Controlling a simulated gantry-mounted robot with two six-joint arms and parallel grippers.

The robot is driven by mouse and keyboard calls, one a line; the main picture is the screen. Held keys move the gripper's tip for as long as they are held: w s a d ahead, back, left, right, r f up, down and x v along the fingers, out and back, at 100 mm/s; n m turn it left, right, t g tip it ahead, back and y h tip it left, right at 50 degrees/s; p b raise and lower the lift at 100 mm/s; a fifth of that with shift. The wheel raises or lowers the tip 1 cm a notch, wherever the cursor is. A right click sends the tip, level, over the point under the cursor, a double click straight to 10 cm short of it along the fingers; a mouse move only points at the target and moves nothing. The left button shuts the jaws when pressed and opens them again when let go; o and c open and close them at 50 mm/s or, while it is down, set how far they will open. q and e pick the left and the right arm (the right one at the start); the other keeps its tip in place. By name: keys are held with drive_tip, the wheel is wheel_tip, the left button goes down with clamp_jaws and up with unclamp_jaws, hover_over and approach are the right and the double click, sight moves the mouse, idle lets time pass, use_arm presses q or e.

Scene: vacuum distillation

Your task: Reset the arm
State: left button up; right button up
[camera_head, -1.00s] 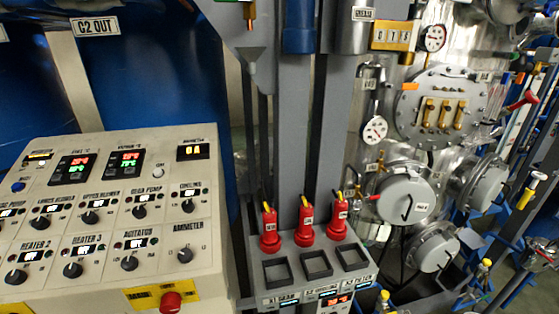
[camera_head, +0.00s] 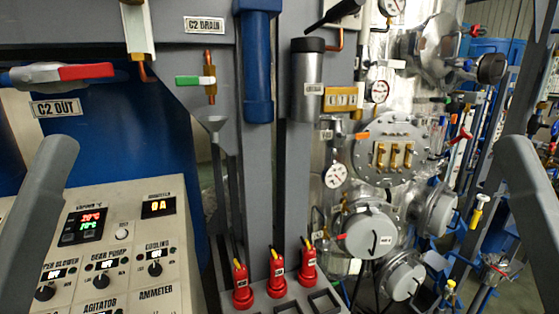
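My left arm (camera_head: 38,215) shows as a grey link rising from the lower left edge. My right arm (camera_head: 530,200) shows as a grey link at the right edge. Neither gripper's fingertips are in the picture, so whether they are open or shut is hidden. The control panel (camera_head: 100,240) with knobs and small displays lies at the lower left, partly behind my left arm. I see nothing held.
Several red plugs (camera_head: 278,272) stand on a grey box at bottom centre. A valve with a red handle (camera_head: 86,71) is at the upper left, and a green-handled valve (camera_head: 195,80) is near it. Steel vessels with a round grey flange (camera_head: 393,150) fill the right.

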wheel_tip(320, 180, up, 14)
drive_tip(key=p, duration=1.1)
drive_tip(key=shift+w+r, duration=0.1)
idle(0.8)
